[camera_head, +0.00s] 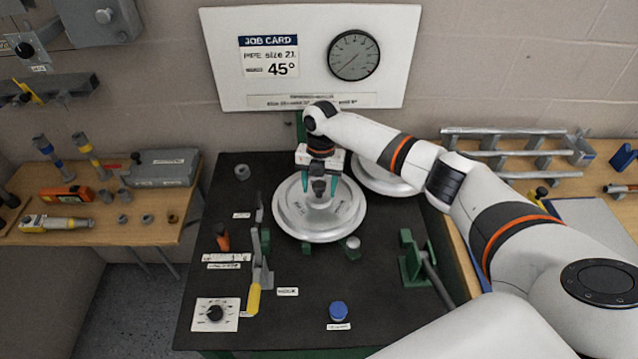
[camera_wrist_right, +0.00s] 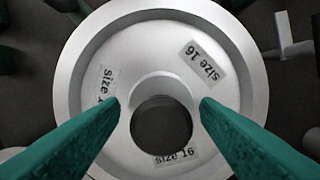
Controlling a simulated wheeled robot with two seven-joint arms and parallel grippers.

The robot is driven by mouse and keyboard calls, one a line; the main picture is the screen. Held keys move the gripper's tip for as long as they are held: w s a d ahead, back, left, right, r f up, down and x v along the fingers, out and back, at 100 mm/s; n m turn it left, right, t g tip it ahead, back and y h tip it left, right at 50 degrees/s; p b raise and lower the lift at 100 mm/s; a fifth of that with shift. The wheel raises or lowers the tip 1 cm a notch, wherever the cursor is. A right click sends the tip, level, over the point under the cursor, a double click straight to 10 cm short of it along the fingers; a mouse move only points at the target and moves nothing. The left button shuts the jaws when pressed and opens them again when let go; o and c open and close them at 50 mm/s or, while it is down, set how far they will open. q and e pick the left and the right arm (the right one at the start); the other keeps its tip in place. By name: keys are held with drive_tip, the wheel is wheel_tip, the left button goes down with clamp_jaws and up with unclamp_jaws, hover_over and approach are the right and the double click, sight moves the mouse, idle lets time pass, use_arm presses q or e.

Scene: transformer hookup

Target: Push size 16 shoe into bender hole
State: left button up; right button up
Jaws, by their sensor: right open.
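The size 16 shoe (camera_head: 290,215) is a round silver disc lying flat over the middle of the black bench. In the right wrist view, several "size 16" labels show on its face (camera_wrist_right: 135,60). A round dark centre piece (camera_wrist_right: 162,125) stands at the middle of the disc. My right gripper (camera_head: 320,188) is over the disc, pointing down, with its teal fingers open. The fingertips lie on either side of the dark centre, with gaps visible in the wrist view. The bender hole is not visible; whether the disc is seated cannot be told. My left gripper is out of view.
A second silver disc (camera_head: 378,180) lies behind, partly under my right arm. The job card board (camera_head: 225,60) is behind.

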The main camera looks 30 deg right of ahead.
drive_tip(key=shift+r+p, duration=2.1)
drive_tip(key=shift+r, duration=0.5)
drive_tip(key=shift+w+r+b, duration=0.15)
drive_tip(key=shift+r+b, duration=0.25)
drive_tip(key=shift+r, duration=0.1)
wheel_tip(320, 180, up, 11)
drive_tip(key=d+b, duration=0.1)
drive_tip(key=b, duration=0.2)
drive_tip(key=shift+w, duration=0.45)
drive_tip(key=shift+f, duration=0.1)
